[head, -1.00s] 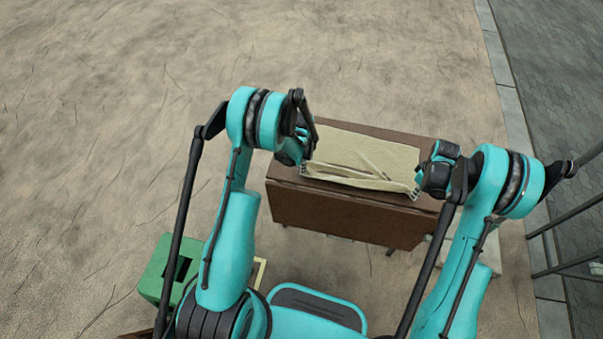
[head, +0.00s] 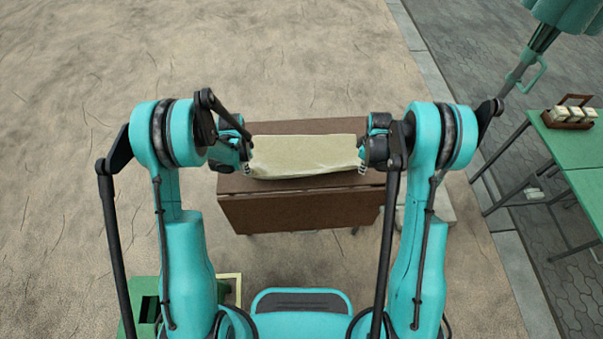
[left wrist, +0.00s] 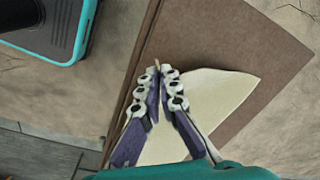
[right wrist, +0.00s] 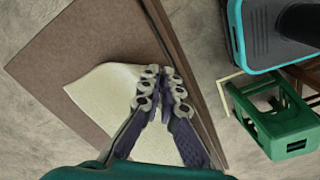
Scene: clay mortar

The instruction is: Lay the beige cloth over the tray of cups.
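The beige cloth (head: 304,152) stretches between my two grippers over the brown table, with its near edge drawn fairly straight. My left gripper (head: 248,166) is shut on its near left corner; in the left wrist view the fingertips (left wrist: 160,73) meet at the cloth (left wrist: 222,92). My right gripper (head: 361,164) is shut on its near right corner; the right wrist view shows its fingertips closed (right wrist: 161,76) beside the cloth (right wrist: 105,85). The tray of cups (head: 566,117), brown with a handle and pale cups, stands on a green table at the far right, well away from both grippers.
The brown table (head: 300,209) is below the cloth. The green table (head: 570,149) stands on paving at right, with a teal pole-like structure (head: 545,38) near it. A green crate (head: 146,300) is at lower left. Sandy ground (head: 120,60) beyond is open.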

